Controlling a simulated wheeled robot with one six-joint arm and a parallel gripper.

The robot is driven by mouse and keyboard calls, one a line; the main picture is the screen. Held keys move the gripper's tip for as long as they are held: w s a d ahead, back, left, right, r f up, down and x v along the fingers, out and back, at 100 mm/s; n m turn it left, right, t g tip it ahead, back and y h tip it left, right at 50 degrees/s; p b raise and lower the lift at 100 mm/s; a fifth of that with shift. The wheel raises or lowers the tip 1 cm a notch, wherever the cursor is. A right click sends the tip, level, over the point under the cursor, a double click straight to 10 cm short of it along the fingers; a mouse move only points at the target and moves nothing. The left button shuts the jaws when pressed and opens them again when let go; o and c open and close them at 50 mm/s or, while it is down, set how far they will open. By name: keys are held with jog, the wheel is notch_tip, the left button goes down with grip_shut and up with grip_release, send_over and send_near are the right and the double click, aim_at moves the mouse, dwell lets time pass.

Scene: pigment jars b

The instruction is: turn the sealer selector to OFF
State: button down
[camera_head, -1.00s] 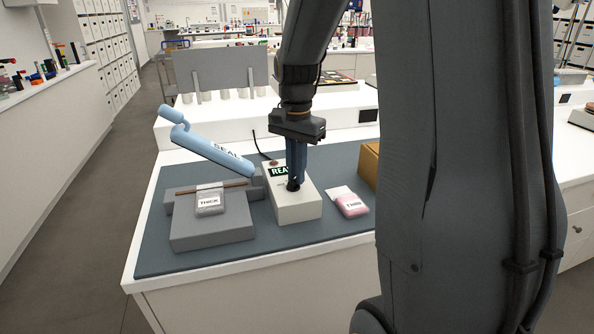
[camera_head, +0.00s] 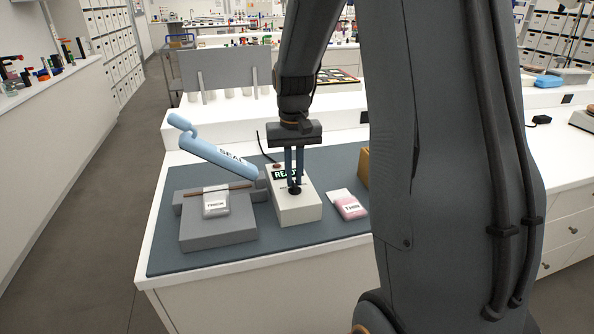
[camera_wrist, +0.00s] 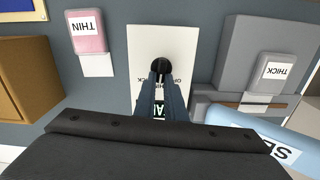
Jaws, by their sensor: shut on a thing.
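The sealer's control box (camera_head: 298,208) is a pale block on the dark mat, with a green READY display (camera_head: 280,175) partly behind my fingers. The black selector knob (camera_head: 295,190) is on its top face; it also shows in the wrist view (camera_wrist: 160,66). My gripper (camera_head: 295,184) points down from above and is shut on the knob. In the wrist view its fingertips (camera_wrist: 160,76) meet at the knob, and printed labels beside it are partly covered. I cannot read which label the knob points to.
The blue sealer arm (camera_head: 215,153) is raised left of the box. A grey THICK pouch (camera_head: 216,205) lies on the grey sealer base (camera_head: 215,240). A pink THIN pouch (camera_head: 348,205) lies to the right on the mat (camera_head: 270,250). A cardboard box (camera_head: 364,167) stands behind it.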

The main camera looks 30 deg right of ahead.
jog(key=n, duration=0.2)
jog(key=n+p, duration=0.2)
jog(key=n, duration=0.1)
jog(key=shift+a+r+n, duration=0.1)
jog(key=shift+a+n, duration=0.2)
jog(key=shift+a, duration=0.05)
jog(key=n, duration=0.1)
jog(key=n+p, duration=0.1)
jog(key=n, duration=0.1)
jog(key=n+p, duration=0.1)
jog(key=n, duration=0.1)
jog(key=shift+s+a, duration=0.1)
jog(key=shift+a, duration=0.25)
jog(key=shift+n, duration=0.4)
jog(key=c, duration=1.8)
grip_release()
jog(key=shift+r+b, duration=1.15)
jog(key=shift+r, duration=2.7)
jog(key=shift+s, duration=0.1)
